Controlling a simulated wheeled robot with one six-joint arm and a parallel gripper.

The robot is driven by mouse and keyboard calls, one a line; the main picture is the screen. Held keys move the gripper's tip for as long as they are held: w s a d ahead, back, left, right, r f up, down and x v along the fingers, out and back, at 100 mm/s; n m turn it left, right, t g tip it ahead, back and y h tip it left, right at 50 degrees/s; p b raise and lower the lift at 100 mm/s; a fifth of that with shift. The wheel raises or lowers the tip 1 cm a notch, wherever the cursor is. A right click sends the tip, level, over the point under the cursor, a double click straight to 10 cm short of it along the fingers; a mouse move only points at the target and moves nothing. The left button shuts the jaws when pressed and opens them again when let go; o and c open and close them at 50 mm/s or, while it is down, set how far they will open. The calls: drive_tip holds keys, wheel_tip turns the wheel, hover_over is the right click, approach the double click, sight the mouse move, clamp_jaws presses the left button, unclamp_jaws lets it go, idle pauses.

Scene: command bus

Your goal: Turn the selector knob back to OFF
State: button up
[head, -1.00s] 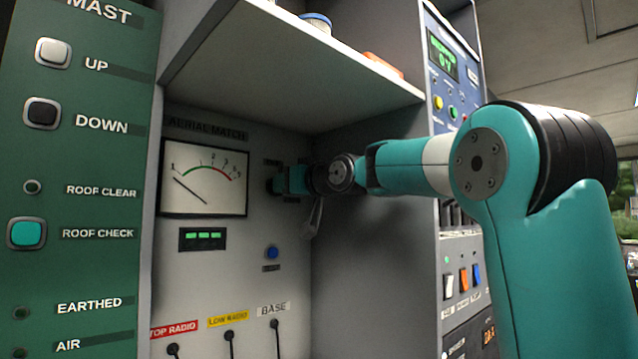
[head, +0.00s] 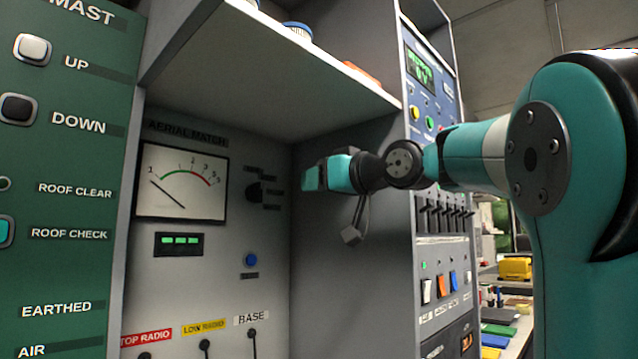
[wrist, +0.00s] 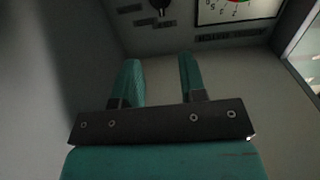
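The black selector knob (head: 254,191) sits on the grey back panel of the recess, right of the aerial match meter (head: 182,182). Small dark labels surround it, too small to read, and I cannot tell which one it points at. The knob also shows at the top edge of the wrist view (wrist: 160,5), partly cut off. My gripper (head: 313,175) is to the right of the knob in the head view, clear of the panel. In the wrist view its two teal fingers (wrist: 158,60) stand apart with nothing between them.
A blue button (head: 251,260) is below the knob, and three cable plugs (head: 204,345) are lower down. A shelf (head: 270,85) overhangs the recess. The recess side wall (head: 345,270) is close by my gripper. A green mast panel (head: 60,180) stands at left.

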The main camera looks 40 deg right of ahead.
idle(0.4)
drive_tip(key=a+f+n+g+y, duration=0.1)
drive_tip(key=a+f+g+y, duration=0.3)
drive_tip(key=a+f, duration=0.6)
drive_tip(key=a+f+n+g+y, duration=0.1)
drive_tip(key=a+f+g, duration=0.4)
drive_tip(key=a+f, duration=0.6)
drive_tip(key=s+a+f+n+g+h, duration=0.1)
drive_tip(key=s+a+f+n+g, duration=0.15)
drive_tip(key=s+f+g, duration=0.45)
drive_tip(key=s+a+f+n+g, duration=0.2)
drive_tip(key=s+a+f, duration=0.2)
drive_tip(key=s+f, duration=0.7)
wheel_tip(320, 180, up, 15)
drive_tip(key=p, duration=1.5)
drive_tip(key=shift+d, duration=0.15)
drive_tip(key=shift+s, duration=0.1)
